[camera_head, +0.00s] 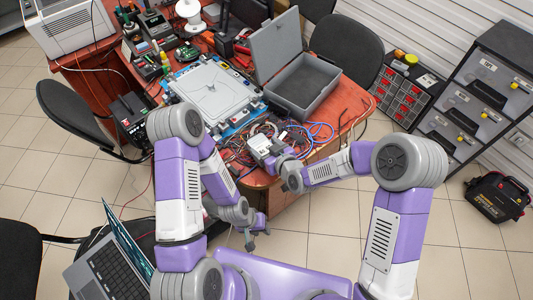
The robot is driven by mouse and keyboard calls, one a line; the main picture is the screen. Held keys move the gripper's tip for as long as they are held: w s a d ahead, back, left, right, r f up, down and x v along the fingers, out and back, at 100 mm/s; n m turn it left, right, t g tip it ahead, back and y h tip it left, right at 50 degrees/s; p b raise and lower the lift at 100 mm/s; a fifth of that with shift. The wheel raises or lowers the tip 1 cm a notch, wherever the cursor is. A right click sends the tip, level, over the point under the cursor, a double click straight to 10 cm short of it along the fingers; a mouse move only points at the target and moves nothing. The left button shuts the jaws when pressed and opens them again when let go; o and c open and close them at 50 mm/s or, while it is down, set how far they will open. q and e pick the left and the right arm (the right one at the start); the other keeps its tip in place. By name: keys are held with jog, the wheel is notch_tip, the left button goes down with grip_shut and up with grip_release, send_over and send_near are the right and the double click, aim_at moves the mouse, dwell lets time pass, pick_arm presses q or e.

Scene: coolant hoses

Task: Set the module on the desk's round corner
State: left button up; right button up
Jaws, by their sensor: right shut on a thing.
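The module looks like a small grey-white block (259,145) above the front part of the red-brown desk (342,118), among cables. My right gripper (272,158) reaches in from the right and is shut on it; its fingertips are small and partly hidden by the wrist. I cannot tell if the module touches the desk. The desk's rounded front corner (258,181) shows just below, partly behind my arms. My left gripper (256,230) hangs low in front of the desk, off its edge; its finger gap is unclear.
Blue and dark cables (316,131) lie around the module. An open grey case (301,86) and a white panel device (211,92) stand behind. A laptop (108,270) is at lower left. Chairs (347,47) flank the desk. The floor at right front is clear.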

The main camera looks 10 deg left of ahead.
jog(key=shift+f+b, duration=0.3)
jog(key=shift+f, duration=1.15)
jog(key=shift+f, duration=0.15)
jog(key=o, duration=1.5)
jog(key=shift+c, duration=0.2)
